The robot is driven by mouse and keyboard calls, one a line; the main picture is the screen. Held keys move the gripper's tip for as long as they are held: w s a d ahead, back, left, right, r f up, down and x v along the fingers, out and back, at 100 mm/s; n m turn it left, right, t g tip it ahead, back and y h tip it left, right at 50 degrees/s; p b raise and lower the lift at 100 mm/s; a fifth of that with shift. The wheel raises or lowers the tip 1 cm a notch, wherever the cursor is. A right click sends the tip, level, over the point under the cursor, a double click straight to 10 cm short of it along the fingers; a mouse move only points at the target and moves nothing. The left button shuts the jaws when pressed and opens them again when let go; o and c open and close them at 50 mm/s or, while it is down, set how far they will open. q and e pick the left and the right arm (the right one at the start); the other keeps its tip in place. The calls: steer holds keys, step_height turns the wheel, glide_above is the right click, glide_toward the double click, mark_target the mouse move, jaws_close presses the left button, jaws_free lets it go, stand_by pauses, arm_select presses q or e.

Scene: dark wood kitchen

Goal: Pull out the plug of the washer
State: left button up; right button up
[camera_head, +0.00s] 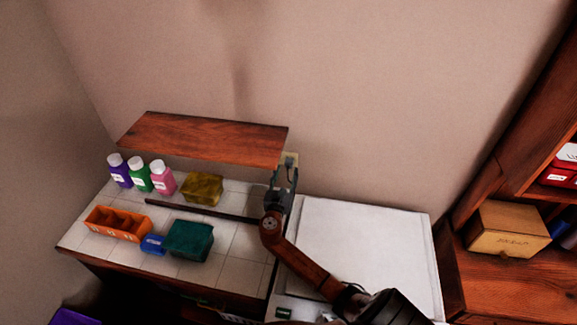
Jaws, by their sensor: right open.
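The washer (365,242) is a white box-shaped appliance with a flat top, right of the tiled counter. A pale yellowish outlet or plug piece (290,158) shows on the back wall at the right end of the wooden shelf. My right gripper (286,172) is raised in front of it, with its fingers apart around or just before that spot. I cannot tell whether the fingers touch the plug, since the gripper hides most of it. No cord can be made out. My right arm reaches over the washer from the lower right. My left gripper is not in view.
A wooden shelf (205,138) overhangs the tiled counter (235,240), close left of my right gripper. The counter holds bottles (139,175), a yellow block (203,189), an orange divided tray (117,223) and a teal box (190,240). A wooden cabinet (480,285) stands right of the washer.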

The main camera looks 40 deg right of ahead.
mark_target(288, 166)
steer(key=shift+x, duration=2.15)
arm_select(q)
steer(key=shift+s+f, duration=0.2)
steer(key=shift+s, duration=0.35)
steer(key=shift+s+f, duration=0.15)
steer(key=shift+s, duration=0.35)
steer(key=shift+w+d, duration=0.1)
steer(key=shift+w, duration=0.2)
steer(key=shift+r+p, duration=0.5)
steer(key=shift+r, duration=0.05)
arm_select(e)
steer(key=shift+c, duration=0.4)
jaws_close()
